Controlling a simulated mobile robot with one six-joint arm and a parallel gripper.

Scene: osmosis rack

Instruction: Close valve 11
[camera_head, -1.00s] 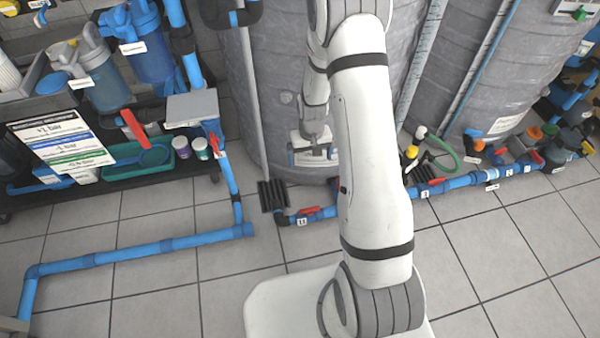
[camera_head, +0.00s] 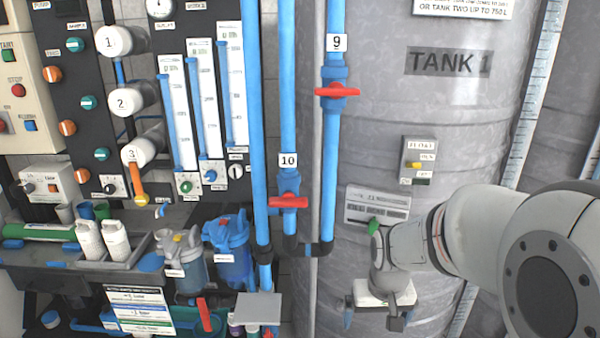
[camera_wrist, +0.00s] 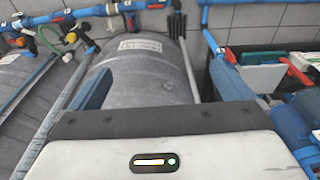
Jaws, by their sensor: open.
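Valve 11 is outside the head view now. In the wrist view, a red handle (camera_wrist: 155,4) sits on the blue floor pipe at the top edge, near the foot of the grey tank. Its place fits valve 11, but its number is not readable. My gripper (camera_head: 378,315) hangs in front of tank 1 at the lower right of the head view, open and empty, away from any valve.
Valve 10 (camera_head: 288,202) and valve 9 (camera_head: 337,92) have red handles set crosswise on vertical blue pipes left of my arm. Tank 1 (camera_head: 400,130) stands close behind my gripper. Blue filter housings (camera_head: 230,250) and a workbench are at the left. A grey pole (camera_wrist: 190,62) stands beside the tank.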

